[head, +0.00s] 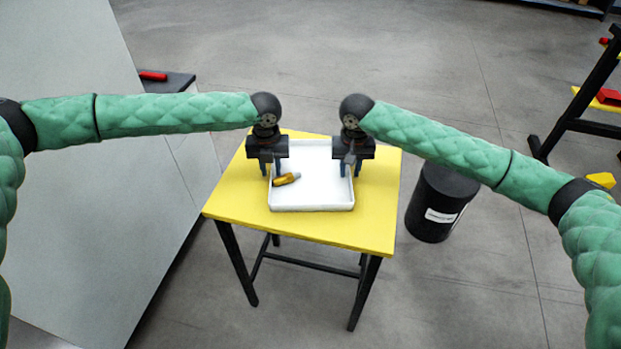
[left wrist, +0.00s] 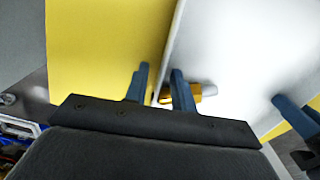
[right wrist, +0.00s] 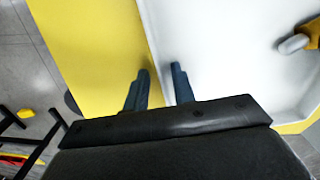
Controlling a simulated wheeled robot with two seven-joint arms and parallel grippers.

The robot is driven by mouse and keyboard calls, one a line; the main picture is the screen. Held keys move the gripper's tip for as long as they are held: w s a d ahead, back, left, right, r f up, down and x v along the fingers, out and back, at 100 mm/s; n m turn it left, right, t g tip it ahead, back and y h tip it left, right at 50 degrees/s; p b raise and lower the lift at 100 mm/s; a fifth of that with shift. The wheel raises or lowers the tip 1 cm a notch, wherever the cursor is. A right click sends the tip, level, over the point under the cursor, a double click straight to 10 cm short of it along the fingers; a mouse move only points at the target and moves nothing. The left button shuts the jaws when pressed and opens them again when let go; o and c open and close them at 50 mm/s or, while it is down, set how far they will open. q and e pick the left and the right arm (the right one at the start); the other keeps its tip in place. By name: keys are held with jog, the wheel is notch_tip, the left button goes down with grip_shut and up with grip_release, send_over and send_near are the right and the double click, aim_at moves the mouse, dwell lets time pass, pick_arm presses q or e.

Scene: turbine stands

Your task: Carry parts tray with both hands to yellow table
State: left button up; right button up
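The white parts tray (head: 312,207) appears to rest level on the yellow table (head: 235,196). A yellow-and-grey tool (head: 286,179) lies inside it near the left side; it also shows in the right wrist view (right wrist: 312,36). My left gripper (head: 269,170) is at the tray's left wall and my right gripper (head: 350,168) at its right wall. In the left wrist view my left fingers (left wrist: 160,85) stand apart on either side of the wall. In the right wrist view my right fingers (right wrist: 160,80) likewise straddle the wall with a gap.
A black bin (head: 437,203) stands on the floor right of the table. A large grey panel (head: 90,190) is close on the left, with a dark surface bearing a red part (head: 152,76) behind it. A black rack (head: 590,95) stands far right.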

pick_arm(q)
jog(key=shift+r, duration=0.1)
pick_arm(e)
jog(key=shift+a, duration=0.1)
pick_arm(q)
notch_tip(320, 180, up, 12)
pick_arm(e)
notch_tip(320, 180, up, 12)
dwell(1.0)
dwell(0.4)
